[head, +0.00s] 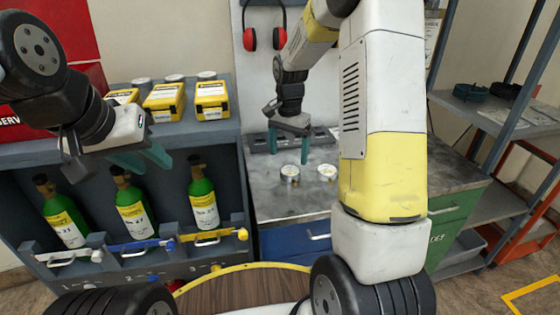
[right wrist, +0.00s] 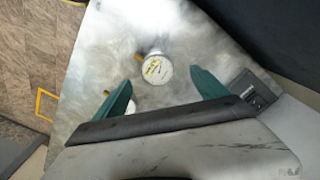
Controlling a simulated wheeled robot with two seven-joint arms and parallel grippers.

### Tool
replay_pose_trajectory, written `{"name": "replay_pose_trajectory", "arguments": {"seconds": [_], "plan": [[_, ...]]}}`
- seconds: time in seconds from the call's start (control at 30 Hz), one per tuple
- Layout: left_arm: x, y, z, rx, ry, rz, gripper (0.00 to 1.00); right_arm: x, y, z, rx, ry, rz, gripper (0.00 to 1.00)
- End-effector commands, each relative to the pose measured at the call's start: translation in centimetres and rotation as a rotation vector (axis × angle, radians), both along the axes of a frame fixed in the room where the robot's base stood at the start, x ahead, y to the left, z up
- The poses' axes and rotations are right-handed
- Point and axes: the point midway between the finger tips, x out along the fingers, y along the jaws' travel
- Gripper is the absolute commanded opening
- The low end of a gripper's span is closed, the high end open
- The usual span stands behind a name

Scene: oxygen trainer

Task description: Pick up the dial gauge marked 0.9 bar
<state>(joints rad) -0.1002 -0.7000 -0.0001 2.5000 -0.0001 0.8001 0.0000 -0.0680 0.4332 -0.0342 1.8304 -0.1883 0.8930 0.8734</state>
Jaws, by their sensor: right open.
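Two small round dial gauges with pale faces lie on the grey metal worktop (head: 270,205): a left gauge (head: 290,173) and a right gauge (head: 327,172). Their markings are too small to read. My right gripper (head: 288,147) is open and empty above the worktop, over the left gauge. In the right wrist view one gauge (right wrist: 154,69) shows beyond and between the open fingertips, apart from them. Another gauge (right wrist: 130,107) is partly hidden behind a finger there. My left gripper (head: 146,164) is open and empty in front of the cylinder rack, far from the gauges.
Green cylinders (head: 203,195) stand in the dark rack at left, with yellow boxes (head: 212,100) on its top. Red ear defenders (head: 264,38) hang on the back panel. A round wooden table (head: 235,290) is in front. Shelves (head: 495,115) stand at right.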

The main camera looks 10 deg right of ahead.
Motion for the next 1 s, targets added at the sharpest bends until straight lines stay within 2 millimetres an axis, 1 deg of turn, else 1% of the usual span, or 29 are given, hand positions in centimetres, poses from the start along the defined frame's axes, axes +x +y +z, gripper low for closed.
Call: {"name": "replay_pose_trajectory", "arguments": {"seconds": [0.3, 0.37, 0.47, 0.67, 0.77, 0.8, 0.87, 1.0], "plan": [[0.0, 0.0, 0.0, 0.0, 0.0, 0.0, 0.36, -0.2, -0.6, -4.5, 0.0, 0.004, 0.0, 0.83], [0.0, 0.0, 0.0, 0.0, 0.0, 0.0, 0.36, -0.1, -0.6, -5.1, 0.0, 0.003, 0.0, 0.83], [0.0, 0.0, 0.0, 0.0, 0.0, 0.0, 0.36, -0.1, -0.6, -5.5, 0.001, 0.001, 0.0, 0.83], [0.0, 0.0, 0.0, 0.0, 0.0, 0.0, 0.36, -0.1, -0.6, -5.6, 0.001, -0.001, 0.001, 0.83], [0.0, 0.0, 0.0, 0.0, 0.0, 0.0, 0.36, -0.1, -0.6, -5.6, 0.001, -0.001, 0.001, 0.66], [0.0, 0.0, 0.0, 0.0, 0.0, 0.0, 0.36, -0.1, -0.6, -5.6, 0.001, -0.001, 0.001, 0.58], [0.0, 0.0, 0.0, 0.0, 0.0, 0.0, 0.36, -0.1, -0.6, -5.5, 0.001, -0.001, 0.001, 0.46], [0.0, 0.0, 0.0, 0.0, 0.0, 0.0, 0.36, -0.1, -0.6, -5.5, 0.001, -0.001, 0.001, 0.19]]}}
